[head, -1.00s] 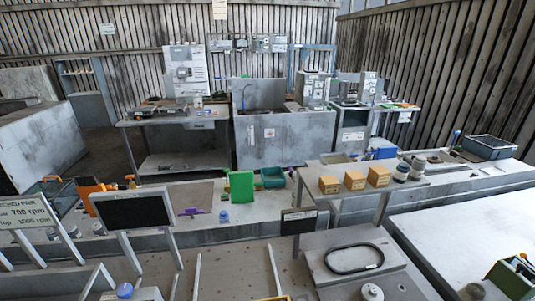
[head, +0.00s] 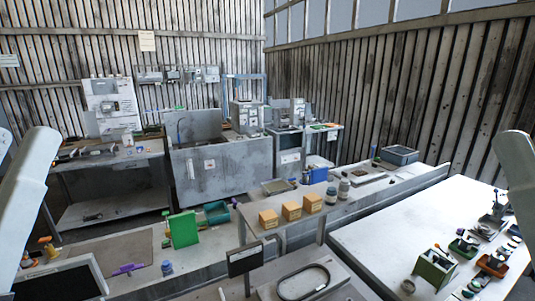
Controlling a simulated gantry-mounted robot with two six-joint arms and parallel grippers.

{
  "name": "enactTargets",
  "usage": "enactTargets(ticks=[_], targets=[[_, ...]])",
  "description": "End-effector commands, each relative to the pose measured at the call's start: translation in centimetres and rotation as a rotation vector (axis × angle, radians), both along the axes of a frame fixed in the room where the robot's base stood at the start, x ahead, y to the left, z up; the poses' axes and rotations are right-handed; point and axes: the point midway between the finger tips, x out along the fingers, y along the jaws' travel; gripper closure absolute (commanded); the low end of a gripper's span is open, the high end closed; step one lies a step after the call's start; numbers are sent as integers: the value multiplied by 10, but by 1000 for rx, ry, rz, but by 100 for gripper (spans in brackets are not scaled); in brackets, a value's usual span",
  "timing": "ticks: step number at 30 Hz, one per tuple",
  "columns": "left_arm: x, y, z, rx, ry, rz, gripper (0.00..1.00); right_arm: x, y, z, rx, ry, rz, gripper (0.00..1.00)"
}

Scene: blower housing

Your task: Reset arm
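A pale grey link of my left arm (head: 30,195) stands along the left edge of the head view. A similar link of my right arm (head: 522,165) shows at the right edge. Both grippers are outside the picture, so their fingers and anything in them cannot be seen.
A low bench carries three orange boxes (head: 291,211) and two jars. A green block (head: 184,229) stands left of them.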

Motion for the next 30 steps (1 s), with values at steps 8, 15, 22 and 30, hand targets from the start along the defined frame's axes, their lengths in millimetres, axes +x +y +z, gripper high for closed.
enactTargets(ticks=[8, 15, 22, 30], targets=[[1, 0, 132, 1, 4, 4, 55, 1, 0, 132, 0, 1, 0, 50], [2, 1, 159, 2, 6, 5, 55, 1, 0, 160, 0, 2, 0, 50], [2, 1, 155, 2, 5, 6, 55, 1, 0, 155, 0, 3, 0, 50], [2, 1, 155, 2, 5, 6, 55, 1, 0, 156, 0, 2, 0, 50]])
